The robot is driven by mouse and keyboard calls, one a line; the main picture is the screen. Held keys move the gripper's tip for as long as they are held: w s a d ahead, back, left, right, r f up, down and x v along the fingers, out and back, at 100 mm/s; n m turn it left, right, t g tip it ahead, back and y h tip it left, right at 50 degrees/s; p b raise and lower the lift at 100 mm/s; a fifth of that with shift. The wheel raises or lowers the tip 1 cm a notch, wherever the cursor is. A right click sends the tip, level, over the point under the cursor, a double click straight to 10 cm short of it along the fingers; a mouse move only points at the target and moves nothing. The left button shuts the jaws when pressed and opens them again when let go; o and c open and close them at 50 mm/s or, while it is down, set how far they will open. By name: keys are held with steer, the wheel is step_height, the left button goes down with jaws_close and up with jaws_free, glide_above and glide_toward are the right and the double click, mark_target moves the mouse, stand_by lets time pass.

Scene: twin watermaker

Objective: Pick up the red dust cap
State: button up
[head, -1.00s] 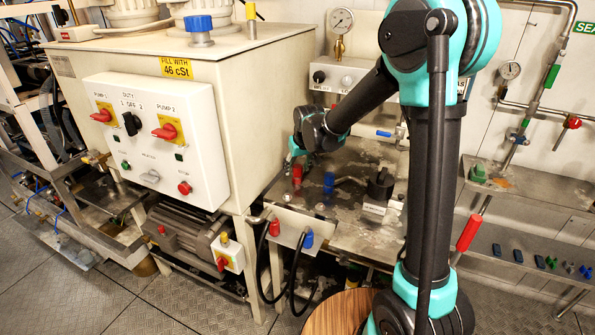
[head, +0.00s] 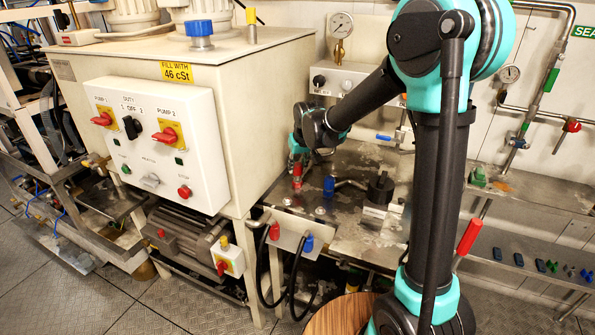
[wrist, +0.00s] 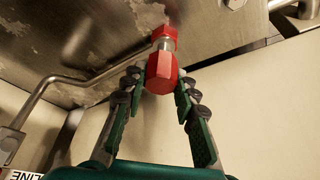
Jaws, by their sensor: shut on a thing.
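The red dust cap (wrist: 161,73) is a red hexagonal piece between my gripper's two fingers in the wrist view. Past it show a short metal neck and another red part (wrist: 165,34) against the steel panel. My gripper (wrist: 160,84) is shut on the cap, with a finger on each side. In the head view the red cap (head: 297,171) is at the left of the steel bench top, under my gripper (head: 298,163), whose fingertips are too small to make out. Whether the cap is clear of its fitting I cannot tell.
A blue cap (head: 329,185) stands just right of the red one, with a bent metal pipe (head: 352,183) beside it. A black knob (head: 380,187) is farther right. The cream tank (head: 265,110) rises close on the left. A pressure gauge (head: 341,25) is behind.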

mark_target(298, 164)
step_height(298, 164, up, 18)
stand_by(0.3)
steer(key=shift+f, duration=0.15)
steer(key=shift+o, duration=1.4)
jaws_close()
